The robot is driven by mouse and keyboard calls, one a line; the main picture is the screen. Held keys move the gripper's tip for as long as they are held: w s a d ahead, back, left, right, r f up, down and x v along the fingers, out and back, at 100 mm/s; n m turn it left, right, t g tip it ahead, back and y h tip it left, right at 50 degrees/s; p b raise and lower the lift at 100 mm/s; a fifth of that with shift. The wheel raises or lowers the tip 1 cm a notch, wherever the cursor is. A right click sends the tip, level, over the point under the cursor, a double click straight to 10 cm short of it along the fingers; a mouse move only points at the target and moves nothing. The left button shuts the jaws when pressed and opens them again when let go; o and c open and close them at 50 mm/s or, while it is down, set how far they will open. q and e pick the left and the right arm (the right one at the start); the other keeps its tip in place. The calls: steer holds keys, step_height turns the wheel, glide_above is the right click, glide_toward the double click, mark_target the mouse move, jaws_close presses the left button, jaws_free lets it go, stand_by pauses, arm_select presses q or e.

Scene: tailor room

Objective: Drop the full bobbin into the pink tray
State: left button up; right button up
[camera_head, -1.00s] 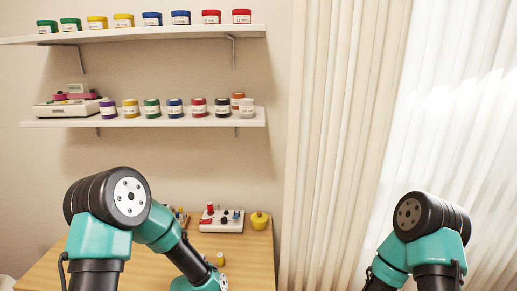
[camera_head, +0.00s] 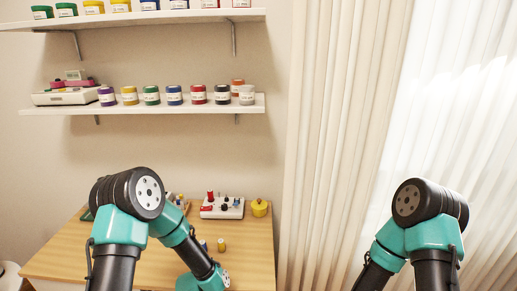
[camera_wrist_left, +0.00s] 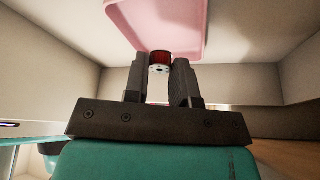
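In the left wrist view, my left gripper (camera_wrist_left: 159,72) has a bobbin (camera_wrist_left: 160,58) with a dark red winding and a pale, holed end between its fingertips. The fingers appear closed against its sides. The pink tray (camera_wrist_left: 185,15) fills the top middle of that view, beyond the bobbin, and is cut off by the frame edge. I cannot tell the gap between bobbin and tray. In the head view my left arm reaches down to the bottom edge, and its gripper and the tray are out of sight. My right gripper is not in view.
A wooden table (camera_head: 100,262) stands ahead. On it are a white holder with coloured pegs (camera_head: 222,210), a yellow pot (camera_head: 259,208) and a small yellow spool (camera_head: 221,245) near my left arm. Shelves of labelled jars (camera_head: 150,95) hang above. Curtains (camera_head: 330,150) are at right.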

arm_select(q)
steer(key=o, duration=0.5)
steer(key=shift+r, duration=0.1)
steer(key=v, duration=1.7)
steer(key=shift+r, duration=0.15)
steer(key=x, duration=1.4)
steer(key=shift+f, duration=0.4)
steer(key=shift+x, duration=1.25)
steer(key=shift+d+r, duration=0.1)
steer(key=shift+r, duration=2.85)
